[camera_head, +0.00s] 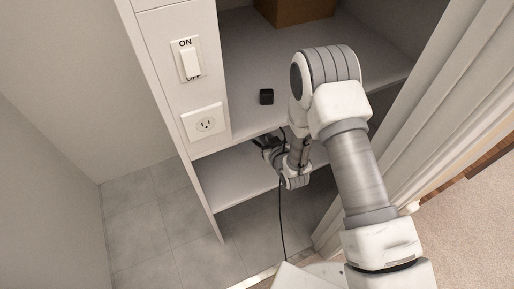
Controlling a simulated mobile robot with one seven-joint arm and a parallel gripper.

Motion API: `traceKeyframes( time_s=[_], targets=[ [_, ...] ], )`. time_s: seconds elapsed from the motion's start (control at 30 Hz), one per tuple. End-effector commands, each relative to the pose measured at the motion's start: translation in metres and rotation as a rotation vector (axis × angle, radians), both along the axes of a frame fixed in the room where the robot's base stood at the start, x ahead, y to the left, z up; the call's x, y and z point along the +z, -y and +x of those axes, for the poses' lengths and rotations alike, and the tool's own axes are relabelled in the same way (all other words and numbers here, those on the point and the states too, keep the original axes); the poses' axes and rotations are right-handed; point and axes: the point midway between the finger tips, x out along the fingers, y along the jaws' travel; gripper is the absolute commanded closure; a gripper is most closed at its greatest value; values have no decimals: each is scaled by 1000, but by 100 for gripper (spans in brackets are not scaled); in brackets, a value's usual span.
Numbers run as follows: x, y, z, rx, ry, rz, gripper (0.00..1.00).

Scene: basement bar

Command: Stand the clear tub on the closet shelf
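The closet shelf unit is light grey, with an upper shelf (245,65) and a lower shelf (232,180). I cannot make out a clear tub anywhere in the head view. My gripper (264,143) is dark and small in the picture, near the front edge of the upper shelf and above the lower one. My wrist and forearm partly cover it. I cannot see whether its fingers are apart or whether they hold anything.
A small black cube (266,96) sits on the upper shelf, with a brown box (292,10) farther back. A white panel with a switch (189,60) and an outlet (205,124) stands at left. White door trim (440,125) is close to my arm at right. Grey tile floor (150,215) is clear.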

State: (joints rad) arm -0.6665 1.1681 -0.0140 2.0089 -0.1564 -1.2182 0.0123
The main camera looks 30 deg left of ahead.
Motion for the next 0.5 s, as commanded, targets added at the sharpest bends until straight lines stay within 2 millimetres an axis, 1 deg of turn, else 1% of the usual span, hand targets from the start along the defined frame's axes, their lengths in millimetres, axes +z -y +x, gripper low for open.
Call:
traceKeyframes(
  time_s=[0.03,0.1,0.27,0.37,0.5],
  targets=[
    [-6,-8,-6,3,1,2,100],
    [-10,-14,-10,2,2,3,100],
    [-16,-18,-14,-1,2,2,100],
    [-28,-18,-14,0,1,1,100],
    [-50,-18,-14,0,1,-1,100]
  ],
)
